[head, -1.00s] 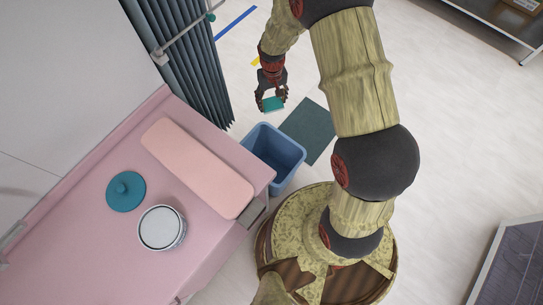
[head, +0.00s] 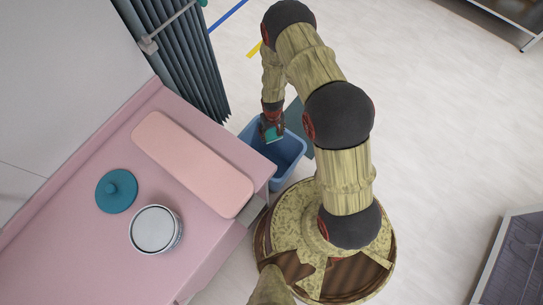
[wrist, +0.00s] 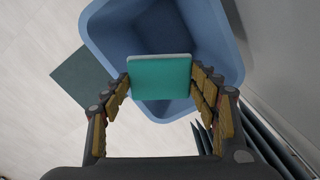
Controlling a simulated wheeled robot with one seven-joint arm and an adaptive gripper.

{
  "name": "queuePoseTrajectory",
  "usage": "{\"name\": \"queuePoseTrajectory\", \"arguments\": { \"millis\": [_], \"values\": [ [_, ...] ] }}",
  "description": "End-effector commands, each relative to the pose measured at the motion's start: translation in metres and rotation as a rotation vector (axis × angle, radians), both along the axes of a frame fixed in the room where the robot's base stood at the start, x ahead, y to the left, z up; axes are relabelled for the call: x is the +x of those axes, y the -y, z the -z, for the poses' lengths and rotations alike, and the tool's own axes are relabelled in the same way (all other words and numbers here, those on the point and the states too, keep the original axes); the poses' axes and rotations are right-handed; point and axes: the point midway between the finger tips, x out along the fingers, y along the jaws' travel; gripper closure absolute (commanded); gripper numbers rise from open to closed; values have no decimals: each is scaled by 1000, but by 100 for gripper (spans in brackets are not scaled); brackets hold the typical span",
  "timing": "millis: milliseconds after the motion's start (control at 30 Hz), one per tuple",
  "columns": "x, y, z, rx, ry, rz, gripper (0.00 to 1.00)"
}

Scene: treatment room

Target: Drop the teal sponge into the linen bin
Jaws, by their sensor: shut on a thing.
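The teal sponge (wrist: 160,78) is held between the two fingers of my gripper (wrist: 160,85) in the wrist view. In the head view my gripper (head: 272,126) is over the blue linen bin (head: 290,158), with a bit of the teal sponge (head: 271,134) showing at its fingertips. The bin (wrist: 105,35) stands open below the sponge in the wrist view. The sponge covers part of the bin's opening and near rim. The part of the bin floor that I see looks empty.
A pink counter (head: 205,235) stands left of the bin, with a pink pad (head: 190,163), a teal lid (head: 116,191) and a round white-topped container (head: 155,229). A dark curtain (head: 185,60) hangs behind. A dark mat (wrist: 85,75) lies beside the bin.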

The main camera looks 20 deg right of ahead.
Motion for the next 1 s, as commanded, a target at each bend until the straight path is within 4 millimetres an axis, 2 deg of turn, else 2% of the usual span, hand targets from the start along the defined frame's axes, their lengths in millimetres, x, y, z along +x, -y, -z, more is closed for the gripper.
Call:
{"name": "queuePoseTrajectory", "arguments": {
  "millis": [533, 900, 933, 1000],
  "values": [
    [-1, 0, 53, 0, -2, 0, 60],
    [0, 0, 58, 0, -1, 0, 60],
    [0, 0, 58, 0, -1, 0, 39],
    [0, 0, 58, 0, -1, 0, 35]
  ]
}}
